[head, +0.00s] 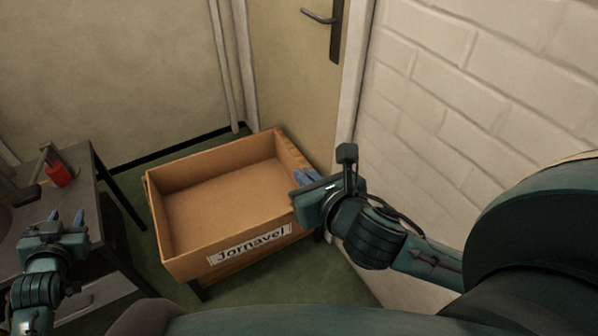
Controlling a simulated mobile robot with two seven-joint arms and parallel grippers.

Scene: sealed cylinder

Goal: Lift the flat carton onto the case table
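A shallow, open-topped brown carton (205,257) with a "Jornavel" label on its front wall stands in the middle of the head view. It looks empty. It seems to rest on something low with dark legs, mostly hidden under it. My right gripper (304,178) is at the carton's right wall, its blue fingertips at or very near the rim. I cannot tell whether they grip it. My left gripper (67,217) is apart from the carton, on the left by the dark table, with its blue fingertips spread and nothing between them. I cannot tell which table is the case table.
A dark grey table (88,184) stands at the left, with a red object (59,174) and a grey metal tool (42,165) on it. A door (290,75) and a white brick wall (460,110) close off the back and right. Green floor shows between table and carton.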

